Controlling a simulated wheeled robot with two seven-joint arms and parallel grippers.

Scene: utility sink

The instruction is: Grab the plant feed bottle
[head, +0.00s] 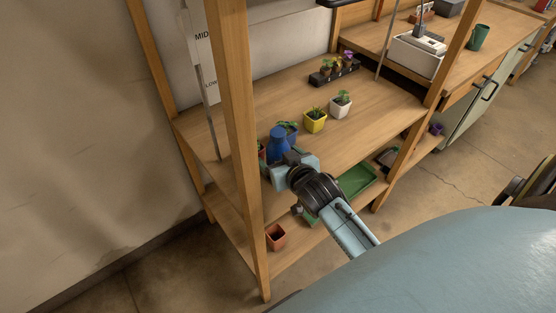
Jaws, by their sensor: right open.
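A blue bottle (278,146), which looks like the plant feed bottle, stands upright on the wooden shelf near its left front post. No label can be read on it. My right gripper (281,165) is open at the bottle's lower front side, very close to it. The gripper hides the bottle's lower part, and I cannot tell whether the fingers touch it or lie around it. My left gripper is not in view.
A blue pot with a plant (291,131) stands just behind the bottle. A yellow pot (315,121), a white pot (340,107) and a black seedling tray (335,74) stand farther right. The wooden post (236,120) rises close left. A green tray (357,179) and terracotta pot (276,237) are below.

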